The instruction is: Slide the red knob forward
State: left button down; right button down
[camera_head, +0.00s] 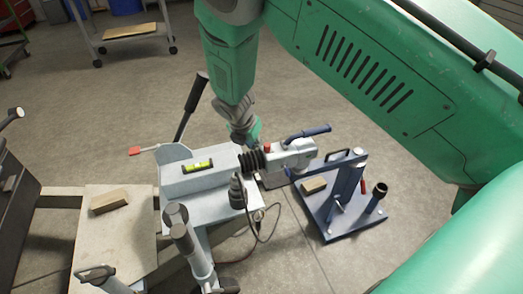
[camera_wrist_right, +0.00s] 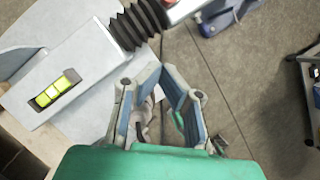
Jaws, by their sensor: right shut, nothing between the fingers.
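The trailer frame's coupling head (camera_head: 293,155) is grey, with a black ribbed bellows (camera_head: 254,160) behind it and a blue handle (camera_head: 307,132) on top. A small red knob (camera_head: 267,148) sits on the coupling beside the bellows. In the right wrist view, a red part (camera_wrist_right: 178,10) shows at the top edge, partly cut off, beyond the bellows (camera_wrist_right: 137,24). My right gripper (camera_head: 250,142) is close to the red knob and bellows on their far side; the head view does not show clearly whether it touches them. In the wrist view its fingers (camera_wrist_right: 161,76) are shut and empty. My left gripper is not in view.
A yellow spirit level (camera_head: 197,166) lies on the pale frame top. A lever (camera_head: 192,105) rises behind it, and a red-tipped rod (camera_head: 136,150) sticks out left. A blue stand (camera_head: 345,200) is at right. A cable hangs below the coupling. Open floor lies behind.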

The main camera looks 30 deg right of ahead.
aim_at(265, 155)
jog(key=shift+f, duration=0.1)
jog(key=b+x, duration=0.3)
jog(key=x, duration=0.7)
jog(key=shift+f+b, duration=0.25)
jog(key=shift+b, duration=0.1)
jog(key=shift+w+d+r+b, duration=0.15)
jog(key=shift+w+d, duration=0.2)
jog(key=shift+d, duration=0.2)
jog(key=shift+w+d+r+b, duration=0.15)
jog(key=shift+w+d, duration=0.2)
jog(key=shift+d, duration=0.25)
jog(key=shift+w+d, duration=0.35)
jog(key=shift+d, duration=0.15)
jog(key=shift+r, duration=0.1)
